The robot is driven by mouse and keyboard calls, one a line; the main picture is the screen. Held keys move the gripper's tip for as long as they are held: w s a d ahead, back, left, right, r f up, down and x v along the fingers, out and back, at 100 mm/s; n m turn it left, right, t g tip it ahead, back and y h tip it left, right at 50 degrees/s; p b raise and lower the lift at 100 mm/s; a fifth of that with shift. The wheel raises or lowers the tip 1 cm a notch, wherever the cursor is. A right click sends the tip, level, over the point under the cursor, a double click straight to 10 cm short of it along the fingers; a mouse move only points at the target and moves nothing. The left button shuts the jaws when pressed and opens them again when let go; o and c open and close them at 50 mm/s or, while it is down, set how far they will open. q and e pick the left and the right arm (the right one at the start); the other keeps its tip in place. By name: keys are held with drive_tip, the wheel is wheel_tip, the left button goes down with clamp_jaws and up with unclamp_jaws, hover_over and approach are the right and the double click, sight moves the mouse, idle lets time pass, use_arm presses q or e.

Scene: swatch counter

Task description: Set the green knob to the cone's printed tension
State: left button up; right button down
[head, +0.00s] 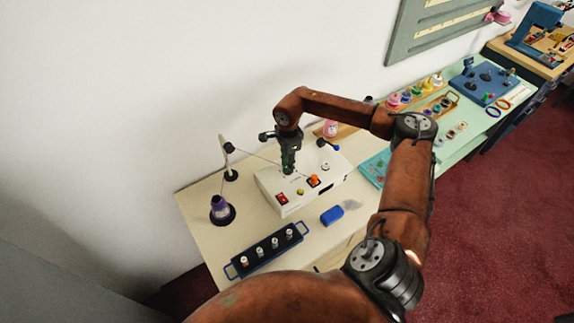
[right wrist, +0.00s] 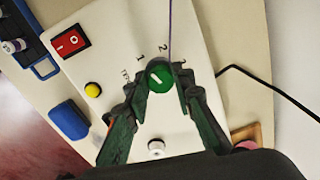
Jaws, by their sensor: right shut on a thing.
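The green knob (right wrist: 158,74) sits on the white machine box (head: 278,186), with printed marks 1, 2 and 3 around it. Its short white line slants toward the upper left, roughly on the side of the 1; its exact setting is hard to tell. My right gripper (right wrist: 160,88) is shut on the knob, one finger on each side. In the head view my right gripper (head: 288,169) comes down onto the box and hides the knob. The purple cone (head: 221,207) stands upright left of the box; its white label is too small to read. My left gripper is out of view.
The box also carries a red switch (right wrist: 70,41), a yellow button (right wrist: 92,89), an orange knob (head: 314,180) and a white knob (right wrist: 156,147). A blue block (head: 331,215) and a blue rack of small spools (head: 268,250) lie in front. A thread crosses above the box.

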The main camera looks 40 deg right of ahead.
drive_tip(key=shift+d+n+b, duration=0.1)
drive_tip(key=shift+n+b, duration=0.3)
drive_tip(key=shift+n, duration=0.7)
drive_tip(key=shift+r, duration=0.1)
drive_tip(key=c, duration=1.7)
unclamp_jaws()
drive_tip(key=shift+o, duration=0.2)
wheel_tip(320, 180, up, 12)
drive_tip(key=shift+s, duration=0.1)
